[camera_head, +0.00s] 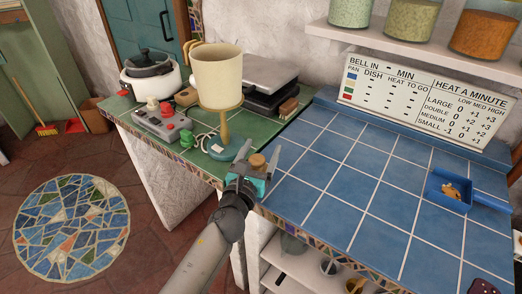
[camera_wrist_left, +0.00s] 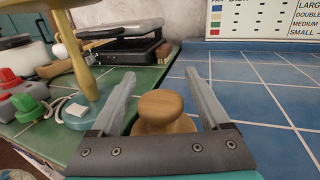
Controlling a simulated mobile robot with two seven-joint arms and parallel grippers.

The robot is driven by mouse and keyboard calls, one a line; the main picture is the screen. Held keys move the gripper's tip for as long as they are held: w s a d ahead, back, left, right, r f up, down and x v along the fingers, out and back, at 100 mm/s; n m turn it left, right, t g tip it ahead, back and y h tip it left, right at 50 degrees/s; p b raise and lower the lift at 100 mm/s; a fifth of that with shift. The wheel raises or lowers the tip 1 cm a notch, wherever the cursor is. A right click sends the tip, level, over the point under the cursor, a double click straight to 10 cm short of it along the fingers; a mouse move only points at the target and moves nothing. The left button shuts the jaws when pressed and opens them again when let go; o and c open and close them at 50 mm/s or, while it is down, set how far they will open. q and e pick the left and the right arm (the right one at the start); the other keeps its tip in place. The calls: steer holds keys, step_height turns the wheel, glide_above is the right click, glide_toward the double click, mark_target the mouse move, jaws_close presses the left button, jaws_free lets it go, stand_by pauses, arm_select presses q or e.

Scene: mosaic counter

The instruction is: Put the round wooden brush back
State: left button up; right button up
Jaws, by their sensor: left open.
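A round wooden knob-shaped piece, which looks like the round wooden brush (camera_head: 257,160), stands at the front edge where the green and blue tiled counters meet. Its rounded top and narrower neck show in the left wrist view (camera_wrist_left: 162,106); its lower part is hidden behind the gripper body. My left gripper (camera_head: 260,151) is open, with one finger on each side of the brush. In the left wrist view the fingers (camera_wrist_left: 159,74) reach past it, with a visible gap on both sides. My right gripper is not in view.
A grey control box (camera_head: 161,124) and white cooker (camera_head: 152,78) are farther left. The blue counter (camera_head: 345,175) is mostly clear, with a blue dustpan (camera_head: 437,190) at right.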

arm_select(q)
steer(key=shift+r, duration=0.15)
steer(key=v, duration=1.2)
steer(key=shift+p, duration=0.4)
